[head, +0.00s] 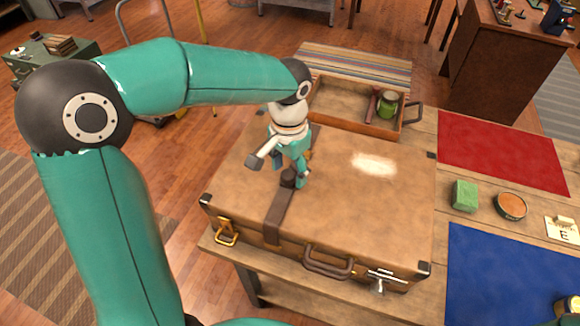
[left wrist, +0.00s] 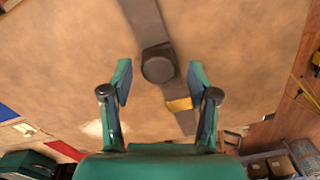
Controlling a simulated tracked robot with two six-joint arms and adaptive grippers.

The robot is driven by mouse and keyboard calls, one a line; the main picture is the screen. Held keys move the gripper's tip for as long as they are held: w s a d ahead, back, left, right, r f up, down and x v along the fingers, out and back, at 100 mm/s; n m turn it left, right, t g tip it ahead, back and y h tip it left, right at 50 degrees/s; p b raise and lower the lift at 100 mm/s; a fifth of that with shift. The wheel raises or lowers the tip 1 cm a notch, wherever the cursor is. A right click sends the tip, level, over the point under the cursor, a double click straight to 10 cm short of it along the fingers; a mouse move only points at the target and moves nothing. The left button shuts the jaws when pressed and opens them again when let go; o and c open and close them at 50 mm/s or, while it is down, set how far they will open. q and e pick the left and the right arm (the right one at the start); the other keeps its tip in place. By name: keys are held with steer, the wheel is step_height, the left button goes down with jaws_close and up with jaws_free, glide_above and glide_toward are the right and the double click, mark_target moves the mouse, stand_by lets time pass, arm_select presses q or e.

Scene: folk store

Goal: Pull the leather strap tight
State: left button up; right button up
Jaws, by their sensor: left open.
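A closed tan suitcase (head: 345,215) lies flat on a wooden bench. A dark brown leather strap (head: 277,215) runs across its lid near the left end and down over the front edge. In the left wrist view the strap (left wrist: 145,18) has a dark raised end or loop (left wrist: 158,66) and a brass buckle (left wrist: 180,104). My left gripper (head: 290,174) is above the strap, pointing down, and partly hides it. In the left wrist view its open fingers (left wrist: 160,80) stand on either side of the raised strap piece, with nothing between them gripped. My right gripper does not show.
An open tray (head: 345,100) with a green jar (head: 388,103) sits behind the suitcase. A red mat (head: 500,150), a blue mat (head: 505,275), a green block (head: 464,195) and a round tin (head: 511,205) lie to the right.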

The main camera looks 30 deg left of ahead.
arm_select(q)
steer(key=shift+r, duration=0.1)
step_height(320, 180, up, 12)
stand_by(0.5)
steer(key=shift+f, duration=0.2)
stand_by(0.5)
